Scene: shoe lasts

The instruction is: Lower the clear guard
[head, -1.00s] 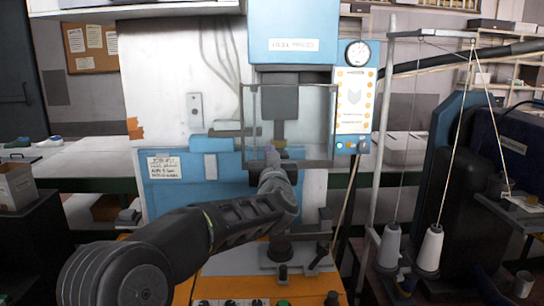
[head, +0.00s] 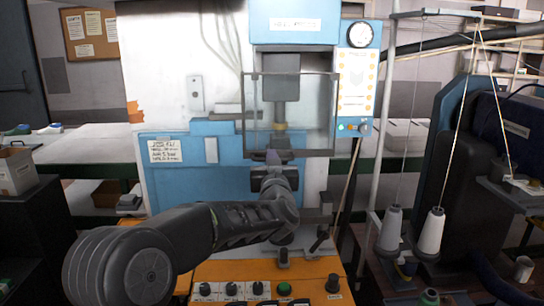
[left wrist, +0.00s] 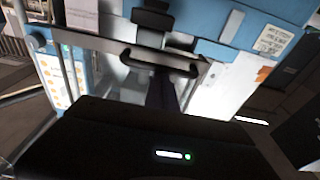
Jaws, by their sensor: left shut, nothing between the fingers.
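The clear guard (head: 308,112) is a see-through, dark-edged panel hanging in front of the press ram (head: 279,90) in the head view. In the left wrist view its bottom edge and dark bar handle (left wrist: 160,62) cross the upper middle. My left gripper (head: 273,157) is at the guard's bottom edge, with its arm coming from the lower left. Its shut fingers (left wrist: 163,88) show dark beside the handle in the wrist view, with nothing held between them. Whether they touch the handle is unclear. My right gripper is not in view.
The blue and white press has a gauge (head: 360,34) and an orange control panel (head: 312,295) with knobs below. A thread stand with white cones (head: 430,230) and a dark machine (head: 470,170) stand at right. A bench (head: 90,146) runs behind at left.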

